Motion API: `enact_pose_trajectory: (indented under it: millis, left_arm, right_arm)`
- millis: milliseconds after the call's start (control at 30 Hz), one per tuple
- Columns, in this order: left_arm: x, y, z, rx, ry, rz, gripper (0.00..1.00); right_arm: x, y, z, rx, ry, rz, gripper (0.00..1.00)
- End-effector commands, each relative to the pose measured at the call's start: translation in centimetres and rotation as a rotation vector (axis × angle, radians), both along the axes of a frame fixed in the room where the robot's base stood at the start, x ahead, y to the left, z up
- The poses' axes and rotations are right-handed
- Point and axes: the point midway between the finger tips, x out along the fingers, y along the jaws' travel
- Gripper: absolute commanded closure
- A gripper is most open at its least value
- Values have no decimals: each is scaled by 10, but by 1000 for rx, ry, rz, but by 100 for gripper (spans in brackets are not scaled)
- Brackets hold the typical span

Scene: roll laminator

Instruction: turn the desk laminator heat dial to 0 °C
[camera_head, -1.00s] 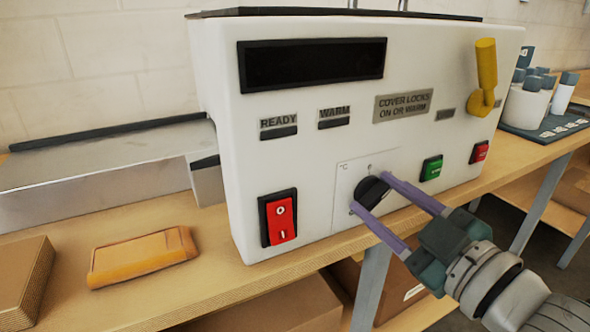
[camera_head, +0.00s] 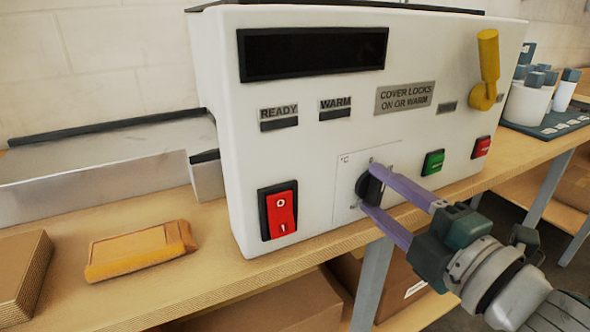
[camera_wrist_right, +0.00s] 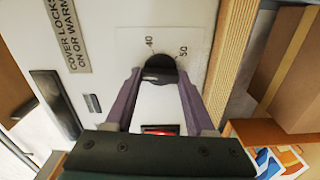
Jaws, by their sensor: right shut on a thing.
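The laminator (camera_head: 300,170) is a white box on a wooden bench. Its black heat dial (camera_head: 366,187) sits on a square plate marked °C, low on the front. My right gripper (camera_head: 368,185) has its two purple fingers closed around the dial, one above and one below. In the right wrist view the dial (camera_wrist_right: 160,68) shows between the fingers, with the numbers 40 and 50 beside it. The dial's pointer and the rest of the scale are too hidden to read. My left gripper is not in view.
A red rocker switch (camera_head: 280,212) is left of the dial; a green button (camera_head: 433,162) and a red button (camera_head: 481,147) are to its right. A yellow lever (camera_head: 487,65) is at upper right. The display (camera_head: 313,53) is dark. An orange pouch (camera_head: 140,250) lies on the bench.

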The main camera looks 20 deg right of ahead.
Motion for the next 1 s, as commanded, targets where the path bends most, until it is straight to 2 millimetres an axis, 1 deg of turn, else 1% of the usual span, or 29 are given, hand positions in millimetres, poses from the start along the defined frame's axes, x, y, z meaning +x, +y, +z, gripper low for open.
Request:
enact_pose_trajectory:
  millis: [300,767,800,1000]
  left_arm:
    - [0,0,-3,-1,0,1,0]
    - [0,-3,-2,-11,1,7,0]
    - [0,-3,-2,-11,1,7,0]
    - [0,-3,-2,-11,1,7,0]
  right_arm:
    - [0,1,0,-97,-9,2,100]
    - [0,1,0,-112,-10,2,100]
    - [0,1,0,-112,-10,2,43]
    - [0,0,0,-110,-9,1,20]
